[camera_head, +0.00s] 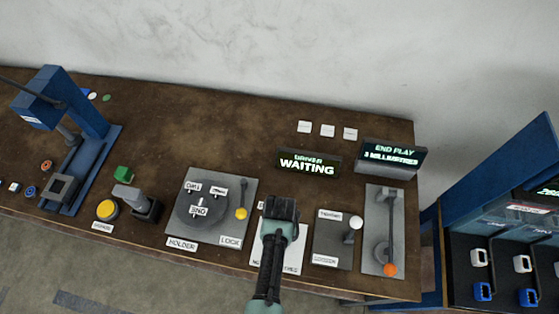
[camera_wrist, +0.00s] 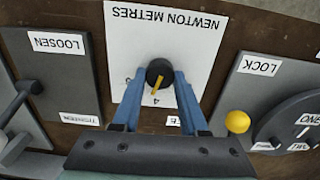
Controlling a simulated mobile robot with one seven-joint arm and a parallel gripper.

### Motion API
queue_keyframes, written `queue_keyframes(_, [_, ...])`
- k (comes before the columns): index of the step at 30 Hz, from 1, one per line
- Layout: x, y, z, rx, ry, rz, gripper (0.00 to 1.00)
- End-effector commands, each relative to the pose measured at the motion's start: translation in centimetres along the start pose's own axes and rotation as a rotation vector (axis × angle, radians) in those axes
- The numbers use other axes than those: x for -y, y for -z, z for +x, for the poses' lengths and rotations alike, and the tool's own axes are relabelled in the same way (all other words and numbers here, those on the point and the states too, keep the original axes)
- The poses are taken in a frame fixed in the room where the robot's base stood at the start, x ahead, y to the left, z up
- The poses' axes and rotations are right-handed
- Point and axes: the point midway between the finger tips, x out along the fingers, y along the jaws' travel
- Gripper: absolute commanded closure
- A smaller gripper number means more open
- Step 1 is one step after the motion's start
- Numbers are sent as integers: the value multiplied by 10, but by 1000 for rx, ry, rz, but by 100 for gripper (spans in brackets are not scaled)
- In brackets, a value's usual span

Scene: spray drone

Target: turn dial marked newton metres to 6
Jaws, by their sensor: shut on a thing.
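The dial is a round black knob (camera_wrist: 159,73) on a white plate (camera_wrist: 125,45) marked NEWTON METRES, seen upside down in the wrist view. Its yellow pointer line slants toward the printed 4 at the plate's lower part in that view. Other marks on the plate are partly hidden by my fingers. My gripper (camera_wrist: 157,85) is shut on the knob, with one blue finger on each side. In the head view my gripper (camera_head: 279,212) covers the knob, and part of the white plate (camera_head: 295,258) shows beside it.
The HOLDER and LOCK panel (camera_head: 210,237) with a yellow-knobbed lever is left of the dial plate. The LOOSEN/TIGHTEN panel (camera_head: 328,244) is right of it, then an orange-knobbed lever panel (camera_head: 372,220). Behind stand displays reading WAITING (camera_head: 307,163) and END PLAY (camera_head: 391,156).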

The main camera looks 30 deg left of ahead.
Motion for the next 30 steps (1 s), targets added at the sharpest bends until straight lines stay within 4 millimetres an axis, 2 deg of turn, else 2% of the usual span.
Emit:
queue_keyframes(18, [-1,0,-1,0,-1,552,100])
queue_keyframes(30, [-1,-1,0,1,-1,742,100])
